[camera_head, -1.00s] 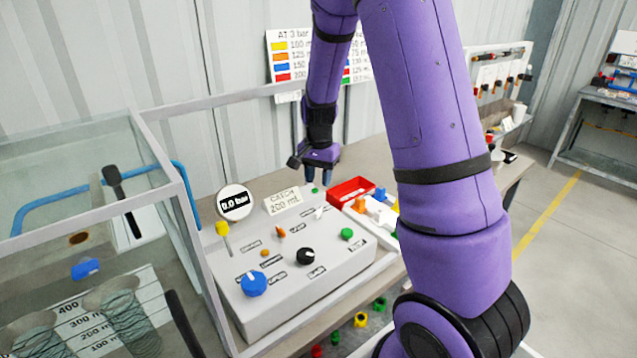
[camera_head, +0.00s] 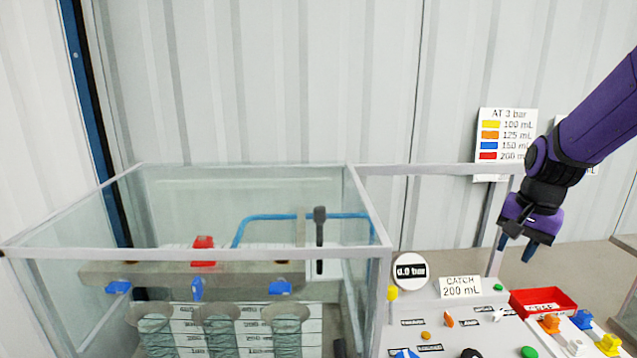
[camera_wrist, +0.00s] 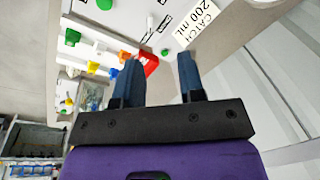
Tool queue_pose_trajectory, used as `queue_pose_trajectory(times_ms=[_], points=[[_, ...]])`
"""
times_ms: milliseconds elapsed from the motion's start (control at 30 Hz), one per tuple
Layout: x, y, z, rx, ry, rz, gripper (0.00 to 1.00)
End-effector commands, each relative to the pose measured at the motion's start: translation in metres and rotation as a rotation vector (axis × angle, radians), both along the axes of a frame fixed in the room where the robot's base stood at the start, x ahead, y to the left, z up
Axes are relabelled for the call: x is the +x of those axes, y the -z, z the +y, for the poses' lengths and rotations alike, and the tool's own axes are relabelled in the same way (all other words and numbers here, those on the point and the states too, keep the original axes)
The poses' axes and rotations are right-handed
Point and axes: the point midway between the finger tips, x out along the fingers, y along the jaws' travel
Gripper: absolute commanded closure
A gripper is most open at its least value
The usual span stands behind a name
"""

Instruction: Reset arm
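My gripper (camera_head: 525,243) hangs from my purple arm at the right of the head view, above and behind the red bin (camera_head: 543,301). In the wrist view my gripper (camera_wrist: 160,75) has its two dark blue fingers spread apart, with nothing between them. The control box (camera_head: 445,328) with its knobs stands below and left of the gripper, and the gripper is clear of it.
A glass-walled tank (camera_head: 250,215) with blue nozzles and several graduated cylinders fills the left. A gauge (camera_head: 410,271) reads 0.0 bar, and a card (camera_head: 460,287) reads CATCH 200 mL. Coloured caps (camera_head: 581,319) sit beside the red bin. A chart (camera_head: 503,135) hangs on the wall.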

Motion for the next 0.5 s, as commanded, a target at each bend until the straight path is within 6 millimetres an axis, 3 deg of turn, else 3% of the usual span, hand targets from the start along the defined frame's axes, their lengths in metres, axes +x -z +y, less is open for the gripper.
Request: queue_pose_trajectory(times_ms=[33,200,500], points=[[-0.010,-0.015,0.006,-0.002,-0.037,-0.026,0.64],[-0.044,-0.051,0.025,-0.020,-0.169,-0.090,0.64],[-0.113,-0.099,0.053,-0.090,-0.398,-0.202,0.64]])
